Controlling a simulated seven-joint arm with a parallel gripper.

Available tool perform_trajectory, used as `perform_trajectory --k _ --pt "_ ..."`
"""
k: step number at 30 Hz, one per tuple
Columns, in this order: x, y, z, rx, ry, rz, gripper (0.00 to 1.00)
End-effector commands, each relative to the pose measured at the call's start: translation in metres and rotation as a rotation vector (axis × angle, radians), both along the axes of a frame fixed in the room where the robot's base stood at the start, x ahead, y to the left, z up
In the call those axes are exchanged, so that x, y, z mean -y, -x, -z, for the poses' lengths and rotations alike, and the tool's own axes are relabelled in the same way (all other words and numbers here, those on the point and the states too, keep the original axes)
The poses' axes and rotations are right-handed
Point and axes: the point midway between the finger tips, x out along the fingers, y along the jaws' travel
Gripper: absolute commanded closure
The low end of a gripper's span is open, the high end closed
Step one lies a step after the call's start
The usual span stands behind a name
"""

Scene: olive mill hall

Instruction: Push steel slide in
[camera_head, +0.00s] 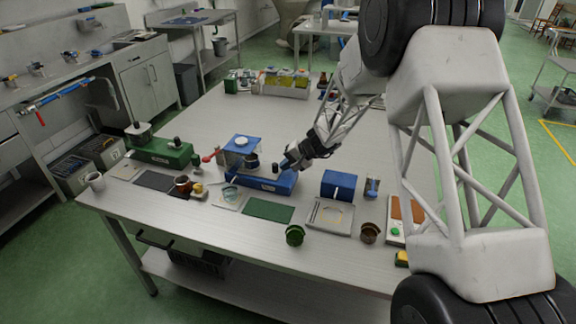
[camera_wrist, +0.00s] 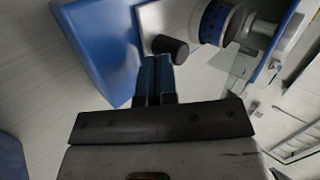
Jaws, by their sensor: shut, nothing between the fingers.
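A blue device (camera_head: 262,180) stands on the table near the middle. The steel slide (camera_wrist: 152,22) shows in the wrist view as a bright metal plate set against the device's blue body (camera_wrist: 100,40), with a black knob (camera_wrist: 168,46) on it. The knob also shows in the head view (camera_head: 275,168). My gripper (camera_head: 288,162) is shut and empty, reaching down from the right to the device. In the wrist view its blue fingertips (camera_wrist: 155,62) are right beside the knob; I cannot tell whether they touch it. My fingers hide part of the slide's edge.
A separate blue block (camera_head: 338,185) stands to the right, near a steel tray (camera_head: 330,216). A green device (camera_head: 162,151) is at the left. A green mat (camera_head: 268,211) lies in front. The table behind the blue device is largely clear.

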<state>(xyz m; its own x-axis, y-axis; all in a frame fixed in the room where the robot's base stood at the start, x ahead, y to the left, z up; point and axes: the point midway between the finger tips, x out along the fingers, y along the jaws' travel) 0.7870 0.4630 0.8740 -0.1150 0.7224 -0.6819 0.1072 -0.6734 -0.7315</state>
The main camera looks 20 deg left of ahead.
Motion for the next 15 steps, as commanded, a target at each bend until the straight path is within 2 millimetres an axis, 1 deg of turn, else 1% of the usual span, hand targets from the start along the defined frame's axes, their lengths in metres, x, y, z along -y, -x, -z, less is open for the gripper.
perform_trajectory --k 5,8,11,15 --pt "0.000 0.000 0.000 0.000 0.000 0.000 1.00" --pt "-0.003 0.000 0.000 0.001 0.000 -0.001 1.00" --pt "-0.014 0.000 0.000 0.000 0.000 -0.001 1.00" --pt "-0.032 0.000 0.000 0.001 0.000 -0.002 1.00"
